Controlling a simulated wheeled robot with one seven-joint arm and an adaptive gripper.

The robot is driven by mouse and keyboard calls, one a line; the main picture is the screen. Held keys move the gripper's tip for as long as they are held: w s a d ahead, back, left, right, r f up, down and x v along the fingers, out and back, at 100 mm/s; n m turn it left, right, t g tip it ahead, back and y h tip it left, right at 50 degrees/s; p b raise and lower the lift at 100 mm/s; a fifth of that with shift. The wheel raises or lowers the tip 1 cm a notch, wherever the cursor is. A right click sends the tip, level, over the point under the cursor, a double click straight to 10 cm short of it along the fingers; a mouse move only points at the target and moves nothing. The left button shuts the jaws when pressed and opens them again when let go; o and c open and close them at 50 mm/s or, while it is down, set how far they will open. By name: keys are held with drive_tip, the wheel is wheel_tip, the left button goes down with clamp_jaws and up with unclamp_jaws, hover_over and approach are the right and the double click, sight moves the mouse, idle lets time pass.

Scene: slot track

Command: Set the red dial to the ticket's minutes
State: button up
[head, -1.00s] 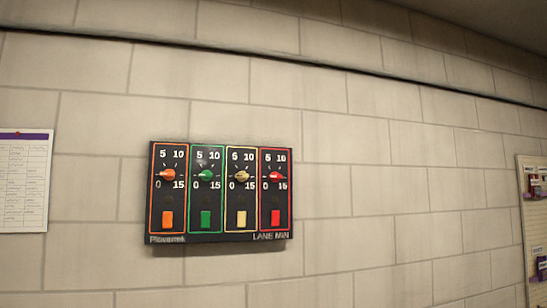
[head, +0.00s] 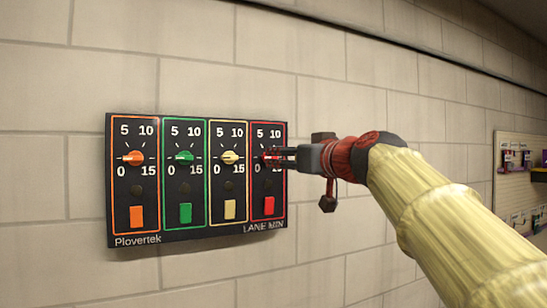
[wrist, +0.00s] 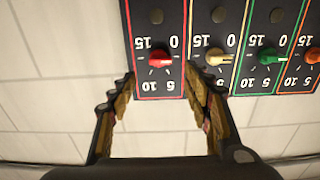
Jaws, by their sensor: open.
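The red dial (head: 267,157) is on the rightmost, red-framed lane of a black wall panel (head: 196,224), partly hidden behind my fingertips in the head view. In the wrist view, upside down, the red dial (wrist: 161,60) sits between the marks 15 and 0, with its grip bar lying roughly sideways. I cannot tell its exact setting. My gripper (head: 286,157) is in front of the red lane. Its two open fingers (wrist: 163,88) are spread to either side of the red lane, the dial beyond their tips and not gripped. No ticket is readable.
Orange (head: 133,158), green (head: 184,158) and cream (head: 229,157) dials sit left of the red one. Each lane has a coloured rectangle below, such as the red one (head: 269,205). A pegboard (head: 515,185) hangs far right. The block wall around the panel is bare.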

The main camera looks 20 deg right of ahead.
sight(271, 157)
drive_tip(key=w+p, duration=0.2)
drive_tip(key=w, duration=0.5)
drive_tip(key=shift+w+f, duration=0.1)
drive_tip(key=shift+w, duration=0.1)
drive_tip(key=shift+s, duration=0.1)
drive_tip(key=shift+c, duration=0.7)
drive_tip(key=c, duration=1)
